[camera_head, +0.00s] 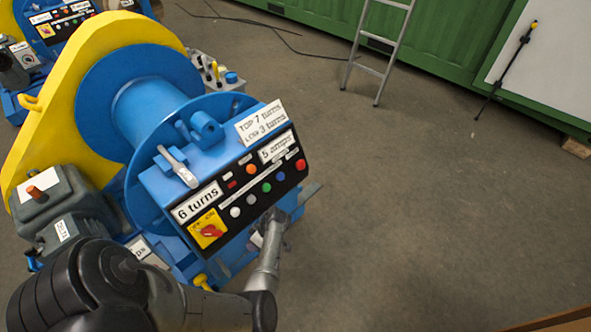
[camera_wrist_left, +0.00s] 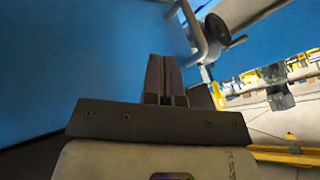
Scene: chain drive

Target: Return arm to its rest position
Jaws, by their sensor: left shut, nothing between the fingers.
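My left arm (camera_head: 140,290) comes in from the lower left of the head view. Its gripper (camera_head: 272,222) is at the lower right edge of the control panel (camera_head: 250,190) on the blue and yellow chain drive machine (camera_head: 140,80). Contact with the panel cannot be told. In the left wrist view the two fingers (camera_wrist_left: 165,75) are together with nothing between them, in front of a large blue surface (camera_wrist_left: 90,60). A grey metal bracket with a dark round knob (camera_wrist_left: 217,28) is just beyond and right of the fingertips. My right gripper does not show.
A grey motor (camera_head: 60,205) sits at the machine's left side. A ladder (camera_head: 380,50) leans by a green container (camera_head: 440,40) at the back. A thin black pole (camera_head: 508,70) leans at the right. The concrete floor (camera_head: 420,200) right of the machine is clear.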

